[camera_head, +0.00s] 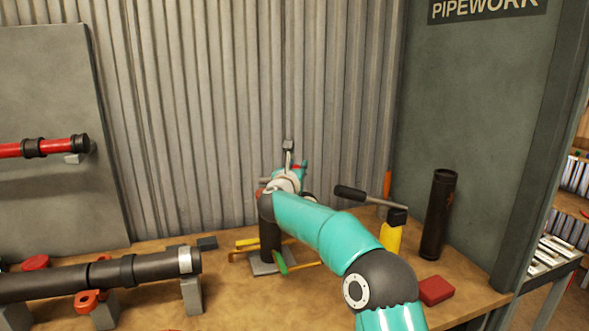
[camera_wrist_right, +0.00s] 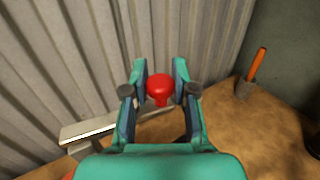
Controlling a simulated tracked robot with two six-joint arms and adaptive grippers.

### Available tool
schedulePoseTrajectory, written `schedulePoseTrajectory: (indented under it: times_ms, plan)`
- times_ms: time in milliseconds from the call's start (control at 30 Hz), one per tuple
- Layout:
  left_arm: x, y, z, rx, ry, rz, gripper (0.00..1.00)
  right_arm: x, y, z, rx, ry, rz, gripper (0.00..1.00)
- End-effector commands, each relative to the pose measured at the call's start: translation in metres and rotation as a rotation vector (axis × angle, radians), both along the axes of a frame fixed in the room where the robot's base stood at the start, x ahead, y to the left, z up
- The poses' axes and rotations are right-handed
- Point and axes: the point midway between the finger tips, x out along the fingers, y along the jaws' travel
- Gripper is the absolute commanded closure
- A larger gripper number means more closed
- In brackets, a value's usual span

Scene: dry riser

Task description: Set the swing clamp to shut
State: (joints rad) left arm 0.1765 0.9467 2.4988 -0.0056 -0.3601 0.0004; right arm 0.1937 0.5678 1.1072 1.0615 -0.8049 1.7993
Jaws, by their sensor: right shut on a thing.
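The swing clamp's red knob (camera_wrist_right: 159,88) sits between the two teal fingers of my right gripper (camera_wrist_right: 160,92) in the wrist view. The fingers are shut on it. A pale metal bar (camera_wrist_right: 88,131) runs below and left of the knob, partly hidden by the gripper. In the head view my right gripper (camera_head: 299,170) is at the clamp, in front of the corrugated wall, and a bit of red shows at it. A dark post on a grey base plate (camera_head: 268,264) stands below. My arm hides much of the clamp, so its setting cannot be told. My left gripper is not in view.
A dark pipe (camera_head: 60,283) lies on supports at the left. A black cylinder (camera_head: 438,215), a yellow bottle (camera_head: 391,237) and a red block (camera_head: 436,290) stand at the right. A black-handled tool (camera_head: 362,196) sticks out behind my arm. Yellow and green-ended tools lie around the post.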

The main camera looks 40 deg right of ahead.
Motion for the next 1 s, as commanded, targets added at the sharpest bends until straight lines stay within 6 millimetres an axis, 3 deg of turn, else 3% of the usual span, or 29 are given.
schedulePoseTrajectory:
  times_ms: [33, 167, 633, 1000]
  plan:
    - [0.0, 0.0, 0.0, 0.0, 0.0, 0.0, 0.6, -0.001, -0.001, 0.0, 0.001, 0.0, -0.002, 0.7]
    - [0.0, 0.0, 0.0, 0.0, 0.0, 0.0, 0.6, -0.001, -0.001, 0.0, 0.001, 0.0, -0.002, 0.48]
    - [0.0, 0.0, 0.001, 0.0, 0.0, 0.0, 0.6, -0.005, 0.005, 0.001, 0.001, 0.0, -0.001, 0.48]
    - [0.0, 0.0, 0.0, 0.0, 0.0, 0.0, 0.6, -0.038, 0.048, 0.0, 0.001, 0.001, 0.001, 0.48]
